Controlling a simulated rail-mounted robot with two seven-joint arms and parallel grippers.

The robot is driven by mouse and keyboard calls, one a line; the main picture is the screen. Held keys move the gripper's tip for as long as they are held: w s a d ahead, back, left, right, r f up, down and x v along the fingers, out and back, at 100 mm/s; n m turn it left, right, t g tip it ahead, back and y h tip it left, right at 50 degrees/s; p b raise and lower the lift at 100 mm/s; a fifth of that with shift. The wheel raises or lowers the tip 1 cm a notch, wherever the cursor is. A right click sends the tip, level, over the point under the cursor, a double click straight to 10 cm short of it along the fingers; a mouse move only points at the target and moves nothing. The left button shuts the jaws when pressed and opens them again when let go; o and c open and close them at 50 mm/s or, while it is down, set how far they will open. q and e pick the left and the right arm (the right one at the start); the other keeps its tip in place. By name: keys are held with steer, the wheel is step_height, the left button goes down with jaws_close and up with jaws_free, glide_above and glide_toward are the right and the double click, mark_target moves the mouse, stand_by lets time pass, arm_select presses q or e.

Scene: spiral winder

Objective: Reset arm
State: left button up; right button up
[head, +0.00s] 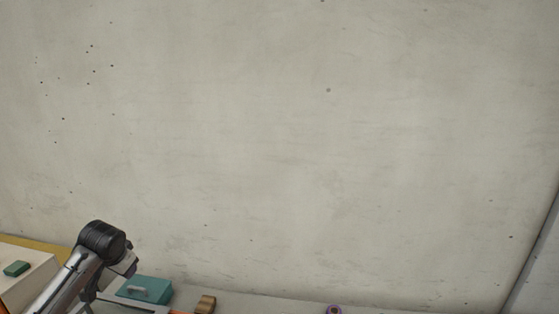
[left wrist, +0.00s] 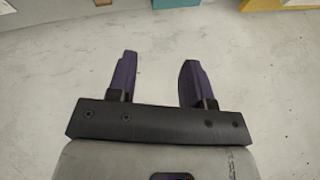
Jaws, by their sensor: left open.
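My left gripper (left wrist: 155,78) shows in the left wrist view with its two dark purple fingers apart and nothing between them. Bare grey floor or surface lies behind the fingers. In the head view my left arm comes in at the lower left, and its gripper cannot be made out there. My right gripper is in neither view.
A grey wall (head: 300,150) fills the rest.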

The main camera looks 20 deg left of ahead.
arm_select(q)
steer(key=d+r+m+t+y, duration=0.1)
steer(key=d+r+m+t, duration=0.3)
steer(key=d, duration=1.1)
steer(key=s+d+f+t+h, duration=0.1)
steer(key=s+d+f+t, duration=0.2)
steer(key=s+d, duration=0.35)
steer(key=s+d+f+n+g+h, duration=0.15)
steer(key=s+d+f, duration=0.25)
steer(key=s+f, duration=0.5)
steer(key=s+d+f+g+h, duration=0.1)
steer(key=s+d+f+g, duration=0.3)
steer(key=s+f, duration=0.6)
steer(key=s+d+f+n+g+h, duration=0.15)
steer(key=s+d+f, duration=0.4)
steer(key=s, duration=0.65)
step_height(320, 180, up, 22)
steer(key=p, duration=2.3)
steer(key=shift+s+r+m+p, duration=0.2)
steer(key=shift+s+m+p, duration=0.1)
steer(key=shift+m, duration=0.1)
